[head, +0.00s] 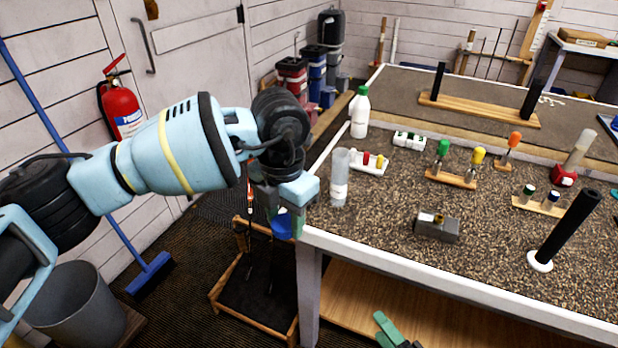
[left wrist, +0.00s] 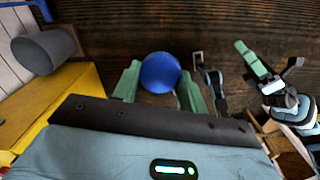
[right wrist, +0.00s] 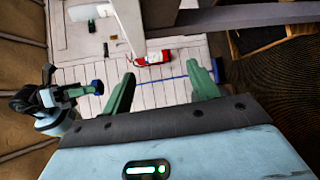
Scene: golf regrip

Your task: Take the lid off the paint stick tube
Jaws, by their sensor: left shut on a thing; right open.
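My left gripper (head: 286,222) is shut on a round blue lid (head: 281,224). It holds the lid in the air just beyond the table's left edge, apart from the tube. In the left wrist view the blue lid (left wrist: 160,72) sits between the green fingers. A clear, cloudy tube (head: 340,180) with a small label stands upright near the table's left corner, with no lid on its top. My right gripper (head: 392,332) is low at the bottom of the head view, below the table edge. In the right wrist view its fingers (right wrist: 163,85) are apart and empty.
Beside the tube are a white rack (head: 368,168) with coloured caps and a green-capped white bottle (head: 360,112). A grey block (head: 436,229) and a black upright grip (head: 570,228) stand further right. A wooden floor stand (head: 240,290) is below my left gripper.

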